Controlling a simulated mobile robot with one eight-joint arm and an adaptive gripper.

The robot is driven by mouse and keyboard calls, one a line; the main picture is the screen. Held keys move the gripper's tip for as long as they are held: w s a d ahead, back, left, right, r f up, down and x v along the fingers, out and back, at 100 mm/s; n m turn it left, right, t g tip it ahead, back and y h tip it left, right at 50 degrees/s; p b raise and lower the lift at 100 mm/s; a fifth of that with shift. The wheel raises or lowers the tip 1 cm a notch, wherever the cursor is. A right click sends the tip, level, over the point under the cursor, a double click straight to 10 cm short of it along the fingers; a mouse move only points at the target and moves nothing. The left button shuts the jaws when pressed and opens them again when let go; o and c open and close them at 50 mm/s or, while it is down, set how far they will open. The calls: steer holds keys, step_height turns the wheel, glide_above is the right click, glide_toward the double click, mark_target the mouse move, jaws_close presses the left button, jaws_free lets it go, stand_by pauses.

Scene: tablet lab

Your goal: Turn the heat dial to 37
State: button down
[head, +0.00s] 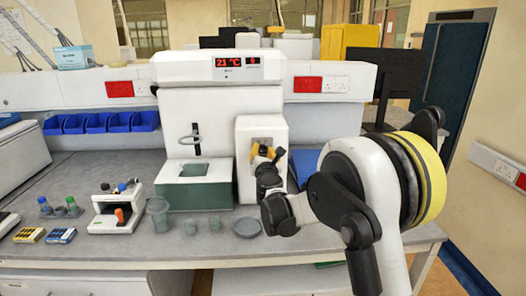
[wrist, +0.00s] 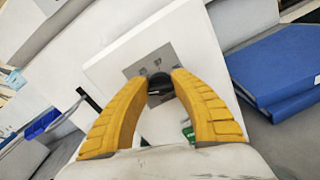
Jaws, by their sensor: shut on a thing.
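The heat dial (wrist: 158,80) is a small dark knob on a grey plate on the front of a white box, seen in the wrist view. My gripper (wrist: 160,84) has its two yellow fingers on either side of the dial and is shut on it. In the head view my gripper (head: 263,153) is at the upper front of the white box (head: 247,187) and hides the dial. The red display (head: 238,62) on the white machine above reads 21 °C, with a smaller red digit beside it that I cannot read surely.
A beaker and small cups (head: 158,214), a grey dish (head: 246,228) and a small white device (head: 118,208) stand on the grey bench (head: 100,173). Blue binders (wrist: 275,70) lie right of the white box. Blue bins (head: 97,123) line the back left.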

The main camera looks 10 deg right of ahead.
steer(key=m, duration=0.5)
steer(key=shift+d, duration=0.1)
steer(key=m, duration=0.4)
steer(key=shift+f, duration=0.1)
steer(key=m, duration=0.5)
steer(key=shift+f, duration=0.1)
steer(key=m, duration=0.4)
steer(key=shift+m, duration=0.4)
steer(key=c, duration=1.1)
jaws_free()
steer(key=shift+f, duration=0.1)
steer(key=shift+o, duration=0.2)
steer(key=shift+s, duration=0.1)
